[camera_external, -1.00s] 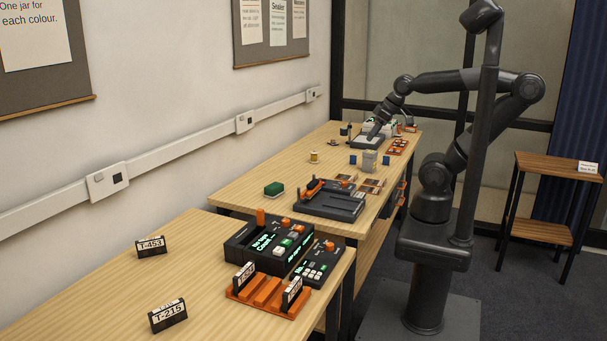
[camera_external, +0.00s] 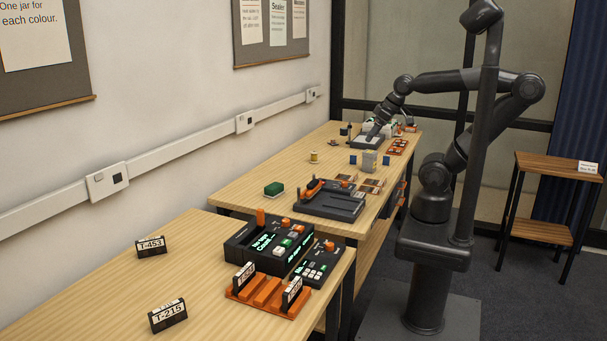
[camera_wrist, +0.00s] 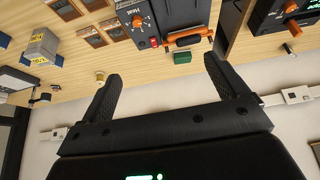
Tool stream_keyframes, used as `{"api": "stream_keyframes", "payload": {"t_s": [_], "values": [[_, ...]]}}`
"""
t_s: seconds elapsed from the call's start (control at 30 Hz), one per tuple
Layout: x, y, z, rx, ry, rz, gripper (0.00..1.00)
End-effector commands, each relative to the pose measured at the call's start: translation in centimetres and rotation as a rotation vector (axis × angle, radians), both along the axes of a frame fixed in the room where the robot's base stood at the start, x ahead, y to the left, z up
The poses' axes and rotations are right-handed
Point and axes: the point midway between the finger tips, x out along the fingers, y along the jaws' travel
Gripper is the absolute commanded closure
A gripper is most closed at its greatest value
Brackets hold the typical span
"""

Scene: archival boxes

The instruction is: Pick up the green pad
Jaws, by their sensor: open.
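The green pad (camera_external: 274,188) lies on the far table, near its left edge, left of the dark machine with the orange handle. It also shows in the wrist view (camera_wrist: 182,57), small and beyond the fingertips, between them and nearer the right one. My gripper (camera_wrist: 163,72) is open and empty, with its two dark fingers spread wide. In the external view my gripper (camera_external: 371,138) is over the far end of the table, well away from the pad. Its fingertips are too small to make out there.
The dark machine (camera_external: 328,203) stands close to the pad. A grey box (camera_external: 369,161), blue blocks and a yellow spool (camera_external: 314,157) stand between pad and gripper. The near table (camera_external: 215,270) holds a console (camera_external: 268,245) and label stands.

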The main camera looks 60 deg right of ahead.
Motion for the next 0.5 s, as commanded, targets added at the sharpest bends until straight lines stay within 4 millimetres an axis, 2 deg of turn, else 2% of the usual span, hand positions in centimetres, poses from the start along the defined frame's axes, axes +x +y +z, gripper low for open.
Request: {"api": "stream_keyframes", "payload": {"t_s": [0.1, 0.33, 0.43, 0.5], "values": [[0.0, 0.0, 0.0, 0.000, 0.000, 0.000, 0.00], [0.1, 0.0, 0.0, 0.001, 0.001, 0.000, 0.00], [1.0, 0.1, 0.2, 0.005, 0.006, -0.003, 0.00], [2.3, 0.1, 0.3, 0.011, 0.012, -0.008, 0.00]]}}
